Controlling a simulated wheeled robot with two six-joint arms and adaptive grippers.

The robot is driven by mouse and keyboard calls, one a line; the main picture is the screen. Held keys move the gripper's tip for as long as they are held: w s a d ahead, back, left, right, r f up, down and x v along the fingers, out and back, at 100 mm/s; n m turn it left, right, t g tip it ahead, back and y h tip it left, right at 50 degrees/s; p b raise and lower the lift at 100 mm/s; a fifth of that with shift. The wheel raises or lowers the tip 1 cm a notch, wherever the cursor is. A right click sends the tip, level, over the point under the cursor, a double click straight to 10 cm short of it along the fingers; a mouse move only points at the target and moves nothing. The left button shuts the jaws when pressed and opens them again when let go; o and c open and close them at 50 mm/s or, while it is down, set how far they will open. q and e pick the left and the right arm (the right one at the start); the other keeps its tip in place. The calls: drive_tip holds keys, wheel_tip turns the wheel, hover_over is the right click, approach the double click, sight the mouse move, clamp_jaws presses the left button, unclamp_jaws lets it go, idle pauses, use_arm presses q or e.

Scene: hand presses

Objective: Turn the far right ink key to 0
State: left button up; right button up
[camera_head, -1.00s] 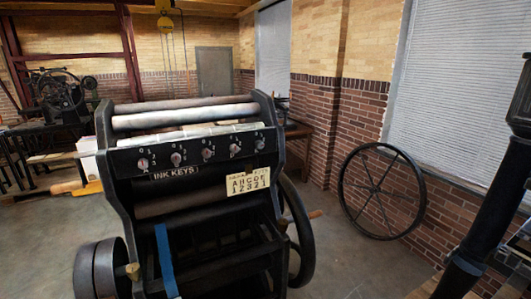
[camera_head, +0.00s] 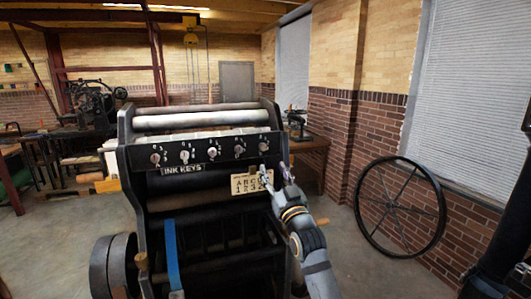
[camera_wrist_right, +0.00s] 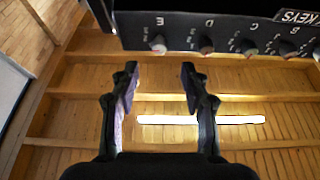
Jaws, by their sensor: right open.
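The row of ink keys sits on the black panel (camera_head: 220,151) of the press. The far right key (camera_head: 264,146) is a small round knob; its setting is too small to read. In the wrist view the panel is upside down, and this key (camera_wrist_right: 157,44), by the letter E, is leftmost. My right gripper (camera_head: 275,175) is just below and right of that key in the head view. In the wrist view my right gripper (camera_wrist_right: 158,75) is open and empty, its fingers apart from the key, which lies ahead between their lines. My left gripper is out of view.
A letter plate (camera_head: 245,184) is on the press below the keys, partly behind my right gripper. A blue strap (camera_head: 172,255) hangs at the press front. A large spoked wheel (camera_head: 400,206) leans at the brick wall. Floor between is clear.

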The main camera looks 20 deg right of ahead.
sight(264, 149)
drive_tip(key=p+x, duration=0.2)
drive_tip(key=x, duration=0.8)
drive_tip(key=shift+s+p, duration=0.1)
drive_tip(key=shift+p, duration=0.25)
clamp_jaws()
